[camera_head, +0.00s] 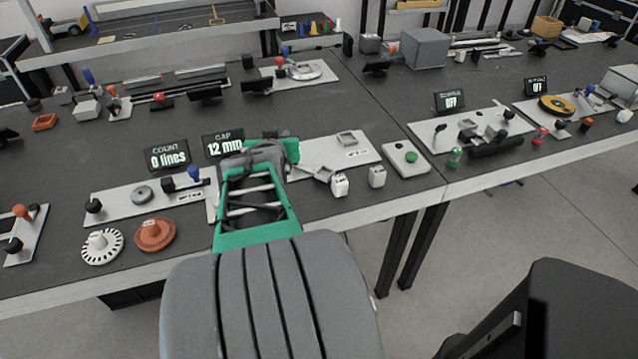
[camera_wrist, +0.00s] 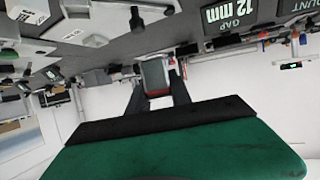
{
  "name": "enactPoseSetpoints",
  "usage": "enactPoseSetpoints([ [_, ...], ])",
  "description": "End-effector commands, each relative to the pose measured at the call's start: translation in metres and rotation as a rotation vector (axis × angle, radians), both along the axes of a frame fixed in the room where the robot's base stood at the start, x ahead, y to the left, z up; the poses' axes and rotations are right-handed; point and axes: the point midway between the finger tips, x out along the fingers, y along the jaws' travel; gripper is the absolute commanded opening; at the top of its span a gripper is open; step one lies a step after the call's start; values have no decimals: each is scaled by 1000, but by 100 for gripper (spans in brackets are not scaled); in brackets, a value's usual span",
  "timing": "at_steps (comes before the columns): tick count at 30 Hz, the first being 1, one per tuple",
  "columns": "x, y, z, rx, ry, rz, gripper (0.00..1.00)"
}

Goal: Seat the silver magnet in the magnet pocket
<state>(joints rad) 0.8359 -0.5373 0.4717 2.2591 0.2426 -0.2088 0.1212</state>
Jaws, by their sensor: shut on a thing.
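My gripper (camera_wrist: 157,90) is shut on a grey block with a red-orange band, which I take to be the silver magnet (camera_wrist: 154,74). In the head view my gripper (camera_head: 262,156) is over the bench by the "GAP 12 mm" display (camera_head: 222,143); its own wrist hides the fingertips and the magnet. A pale plate (camera_head: 313,160) reaches out to the right from under my gripper and carries a shallow square recessed part (camera_head: 346,138). I cannot tell whether this is the magnet pocket. The plate's left part is hidden by my arm.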

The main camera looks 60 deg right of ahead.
Motion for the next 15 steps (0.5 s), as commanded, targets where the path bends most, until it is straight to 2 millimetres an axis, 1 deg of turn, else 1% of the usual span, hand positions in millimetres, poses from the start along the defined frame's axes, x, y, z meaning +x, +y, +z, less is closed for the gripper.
enactPoseSetpoints([
  [1,-32,-22,-5,-1,-4,-88,0],
  [2,-51,-33,-3,-1,-6,-139,0],
  [3,-76,-46,-2,-1,-9,-203,0],
  [5,-113,-62,1,-1,-12,-297,0],
  [6,-135,-70,2,-1,-16,-353,0],
  [9,-183,-82,6,0,-23,-468,0],
  [12,-214,-87,9,0,-27,-541,0],
  [15,-227,-89,10,1,-31,-575,0],
])
